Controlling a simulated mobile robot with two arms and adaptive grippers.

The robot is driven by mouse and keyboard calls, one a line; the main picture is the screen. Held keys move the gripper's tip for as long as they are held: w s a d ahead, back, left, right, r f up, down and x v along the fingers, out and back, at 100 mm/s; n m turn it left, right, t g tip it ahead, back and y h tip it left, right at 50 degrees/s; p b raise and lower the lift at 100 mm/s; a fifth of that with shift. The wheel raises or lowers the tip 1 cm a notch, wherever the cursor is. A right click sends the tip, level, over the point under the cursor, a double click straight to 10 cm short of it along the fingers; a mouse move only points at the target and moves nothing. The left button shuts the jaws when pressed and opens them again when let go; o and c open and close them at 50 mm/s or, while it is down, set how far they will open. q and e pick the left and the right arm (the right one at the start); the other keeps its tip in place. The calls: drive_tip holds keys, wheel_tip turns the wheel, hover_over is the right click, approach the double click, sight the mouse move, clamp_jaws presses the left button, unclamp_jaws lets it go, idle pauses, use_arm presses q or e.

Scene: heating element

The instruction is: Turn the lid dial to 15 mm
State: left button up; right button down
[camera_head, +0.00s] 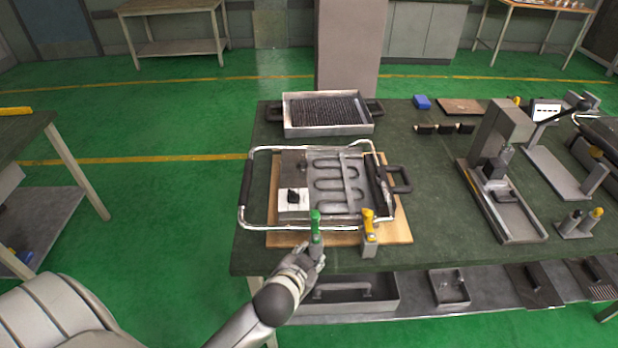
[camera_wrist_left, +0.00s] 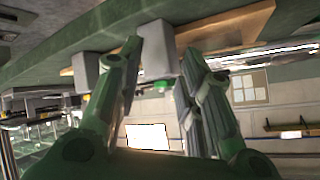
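The appliance (camera_head: 330,208) with the heating element (camera_head: 337,180) lies on a wooden board on the green table. A black dial (camera_head: 293,196) sits on a white plate at its left front; its marks are too small to read. A green handle (camera_head: 315,222) stands upright on a grey block at the board's front edge. My left gripper (camera_head: 314,250) is at that block, below the green handle. In the left wrist view, the fingers (camera_wrist_left: 163,55) are spread on either side of the grey block (camera_wrist_left: 157,45); contact cannot be told. My right gripper is out of view.
A yellow handle (camera_head: 367,220) on a grey block stands just right of the green one. A metal frame handle (camera_head: 246,185) surrounds the appliance's left side. A ridged tray (camera_head: 328,131) lies behind, and a press stand (camera_head: 495,165) stands right. The table between board and stand is clear.

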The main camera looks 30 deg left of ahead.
use_arm(q)
drive_tip(key=w+d+r+m+t+h, duration=0.2)
drive_tip(key=w+d+r+m+t, duration=0.15)
drive_tip(key=w+r, duration=0.4)
drive_tip(key=w+d+r+m+t+h, duration=0.3)
drive_tip(key=w+r+t, duration=0.25)
drive_tip(key=r, duration=0.35)
drive_tip(key=w+d+r+m+g+h, duration=0.2)
drive_tip(key=w+d+r+m+h, duration=0.15)
drive_tip(key=d+m+h, duration=0.3)
drive_tip(key=m+g+y+p, duration=0.1)
drive_tip(key=m+g+y, duration=0.8)
drive_tip(key=g, duration=0.9)
approach(294, 192)
drive_tip(key=shift+n+y, duration=0.35)
drive_tip(key=shift+n, duration=0.05)
drive_tip(key=f, duration=0.2)
drive_tip(key=f+p, duration=0.1)
drive_tip(key=f, duration=0.2)
drive_tip(key=f+p, duration=0.1)
drive_tip(key=f, duration=0.2)
drive_tip(key=shift+s+d, duration=0.3)
drive_tip(key=shift+f, duration=0.75)
drive_tip(key=shift+c, duration=0.4)
